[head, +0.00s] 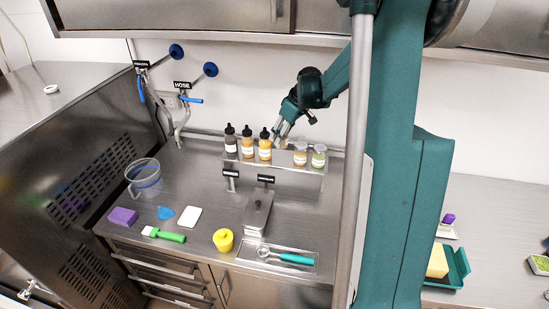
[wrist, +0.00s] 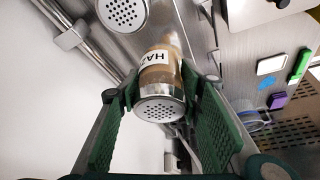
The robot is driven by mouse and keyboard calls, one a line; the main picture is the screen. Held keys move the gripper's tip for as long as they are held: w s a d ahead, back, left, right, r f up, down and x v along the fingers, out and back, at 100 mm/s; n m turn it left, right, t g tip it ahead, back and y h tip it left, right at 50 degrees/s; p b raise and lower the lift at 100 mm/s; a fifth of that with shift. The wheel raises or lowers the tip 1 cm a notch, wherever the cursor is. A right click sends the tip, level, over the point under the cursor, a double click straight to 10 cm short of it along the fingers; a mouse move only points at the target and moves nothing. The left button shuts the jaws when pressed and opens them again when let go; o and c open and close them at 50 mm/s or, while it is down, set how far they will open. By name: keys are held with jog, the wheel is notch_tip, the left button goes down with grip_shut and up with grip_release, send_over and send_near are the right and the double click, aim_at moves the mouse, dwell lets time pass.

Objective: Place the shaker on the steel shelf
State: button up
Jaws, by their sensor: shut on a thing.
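The shaker (wrist: 160,75) has a perforated metal lid, brown contents and a white label reading "HAZ". My gripper (wrist: 160,100) is shut around it, with one green finger on each side. In the head view my gripper (head: 282,134) is at the steel shelf (head: 290,173), just right of the black-capped bottles. The held shaker is mostly hidden there, and I cannot tell whether it touches the shelf. Two other shakers, one brown (head: 300,155) and one green (head: 319,157), stand on the shelf's right part. Another perforated lid (wrist: 122,13) shows close by in the wrist view.
Several black-capped bottles (head: 247,142) fill the shelf's left part. The steel counter below holds a clear jug (head: 144,177), a purple sponge (head: 123,216), a yellow pot (head: 223,240), a lidded steel container (head: 257,212) and a tray with a scoop (head: 285,258).

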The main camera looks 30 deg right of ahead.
jog(key=shift+d+f+n, duration=0.1)
jog(key=shift+d+n, duration=0.3)
jog(key=shift+d, duration=0.1)
jog(key=shift+f, duration=0.1)
send_over(283, 160)
jog(key=shift+w+f, duration=0.2)
jog(key=shift+f, duration=1.95)
jog(key=shift+f, duration=1.75)
jog(key=shift+f, duration=0.15)
